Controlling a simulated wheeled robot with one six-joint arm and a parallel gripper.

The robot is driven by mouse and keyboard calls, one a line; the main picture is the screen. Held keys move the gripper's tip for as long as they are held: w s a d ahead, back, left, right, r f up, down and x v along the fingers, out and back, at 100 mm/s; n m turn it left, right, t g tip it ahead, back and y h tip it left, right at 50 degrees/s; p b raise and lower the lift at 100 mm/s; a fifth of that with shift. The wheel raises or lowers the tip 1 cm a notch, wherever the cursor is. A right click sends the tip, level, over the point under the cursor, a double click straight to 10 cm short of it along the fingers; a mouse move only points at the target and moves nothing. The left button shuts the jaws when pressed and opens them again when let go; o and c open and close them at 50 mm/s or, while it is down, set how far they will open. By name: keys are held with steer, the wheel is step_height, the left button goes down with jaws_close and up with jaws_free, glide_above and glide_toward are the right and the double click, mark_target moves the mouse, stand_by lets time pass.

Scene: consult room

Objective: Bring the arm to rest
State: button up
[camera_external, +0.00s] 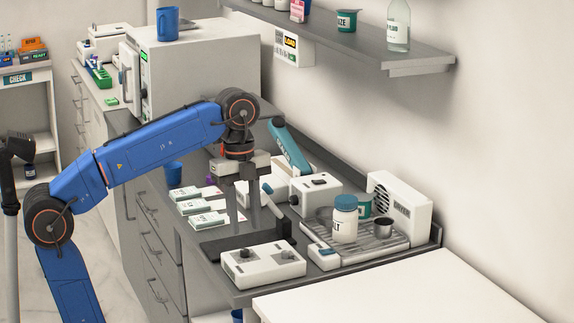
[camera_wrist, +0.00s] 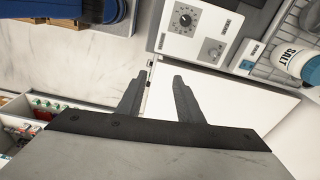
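My blue arm (camera_external: 150,150) reaches from the left over the dark counter (camera_external: 215,245). My gripper (camera_external: 243,215) points down above the counter, beyond the white box with knobs (camera_external: 262,266). In the wrist view my gripper's two fingers (camera_wrist: 160,76) stand apart with nothing between them. The same knob box (camera_wrist: 195,30) shows at the top of that view. The exact height of the fingertips above the counter is hard to tell.
White packs (camera_external: 207,219) lie left of my gripper. A blue cup (camera_external: 173,173) stands behind. A white table (camera_external: 400,290) is clear in front.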

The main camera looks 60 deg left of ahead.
steer(key=s+f+n+t, duration=0.1)
steer(key=s+f+n, duration=0.2)
steer(key=s+f, duration=0.6)
steer(key=s+a+f+n+t, duration=0.1)
steer(key=s+a+f+n, duration=0.1)
steer(key=f+n, duration=0.5)
steer(key=s+a+f+n+t+y, duration=0.1)
steer(key=f+n, duration=0.5)
steer(key=f, duration=1.1)
steer(key=shift+s+a+f+n+t, duration=0.4)
steer(key=shift+s+a+t, duration=0.3)
steer(key=shift+t, duration=0.1)
steer(key=shift+r, duration=0.1)
